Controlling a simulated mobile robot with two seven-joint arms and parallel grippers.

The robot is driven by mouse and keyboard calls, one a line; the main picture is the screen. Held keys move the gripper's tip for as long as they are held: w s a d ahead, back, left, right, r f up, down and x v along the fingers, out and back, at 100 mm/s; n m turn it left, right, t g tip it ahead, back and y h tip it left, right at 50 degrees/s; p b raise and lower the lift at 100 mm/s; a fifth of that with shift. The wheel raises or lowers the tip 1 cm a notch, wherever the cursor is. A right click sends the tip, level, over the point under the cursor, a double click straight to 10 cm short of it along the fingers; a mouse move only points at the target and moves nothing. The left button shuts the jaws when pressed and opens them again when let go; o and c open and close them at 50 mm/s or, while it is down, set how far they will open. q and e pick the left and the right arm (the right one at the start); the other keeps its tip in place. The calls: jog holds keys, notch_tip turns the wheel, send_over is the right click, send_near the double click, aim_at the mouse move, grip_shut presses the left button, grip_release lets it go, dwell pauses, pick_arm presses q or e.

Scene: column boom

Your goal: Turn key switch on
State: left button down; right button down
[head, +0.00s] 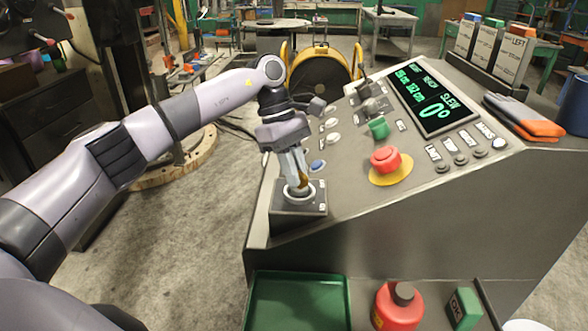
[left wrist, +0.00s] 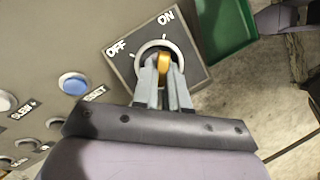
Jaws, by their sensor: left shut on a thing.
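The key switch (head: 300,197) is a dark square plate with a round silver collar at the console's near left corner. In the left wrist view its plate (left wrist: 196,62) carries the words OFF and ON, with the collar between and below them. A yellow-gold key (left wrist: 163,63) stands in the collar. My left gripper (head: 298,184) reaches down to the switch, and its fingers are shut on the key; the left wrist view shows the fingers (left wrist: 163,80) on either side of it. The fingers hide part of the key, so I cannot tell which mark it points to. My right gripper is not in view.
A blue RESET button (left wrist: 73,84) sits close to the switch. A red mushroom button (head: 386,159) and a green display (head: 433,103) are farther right on the console. A green tray (head: 296,303) and a red bottle (head: 398,307) stand below the front edge.

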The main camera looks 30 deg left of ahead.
pick_arm(q)
jog(key=shift+s+d+f, duration=0.1)
jog(key=shift+d+f, duration=0.1)
jog(key=shift+d, duration=0.1)
jog(key=c, duration=1.2)
grip_release()
jog(key=shift+o, duration=0.2)
jog(key=shift+a+r, duration=0.1)
jog(key=shift+r, duration=0.15)
jog(key=v, duration=0.6)
jog(key=shift+r+b, duration=0.3)
jog(key=shift+r, duration=0.05)
jog(key=shift+a, duration=0.15)
